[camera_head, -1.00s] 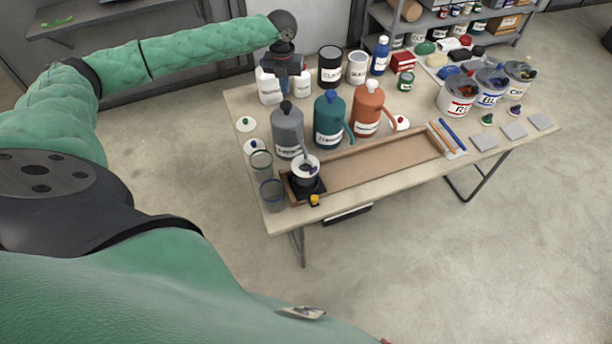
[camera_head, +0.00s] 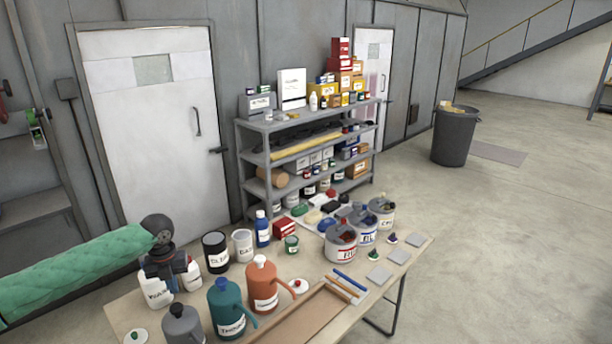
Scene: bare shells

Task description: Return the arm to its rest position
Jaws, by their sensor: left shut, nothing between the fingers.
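My left arm, in a green sleeve, comes in from the left edge and reaches the back left of the table. My left gripper (camera_head: 172,278) hangs down from its dark wrist, in front of the white jugs (camera_head: 157,291), and partly hides them. Its fingers are small and dark here; it is shut and holds nothing. Whether it touches a jug cannot be told. My right gripper is not in view.
The table (camera_head: 413,256) carries a grey jug (camera_head: 182,327), a teal jug (camera_head: 226,309), an orange jug (camera_head: 262,289), cans, labelled buckets (camera_head: 341,246) and a wooden tray (camera_head: 318,316). A loaded shelf (camera_head: 243,165) stands behind.

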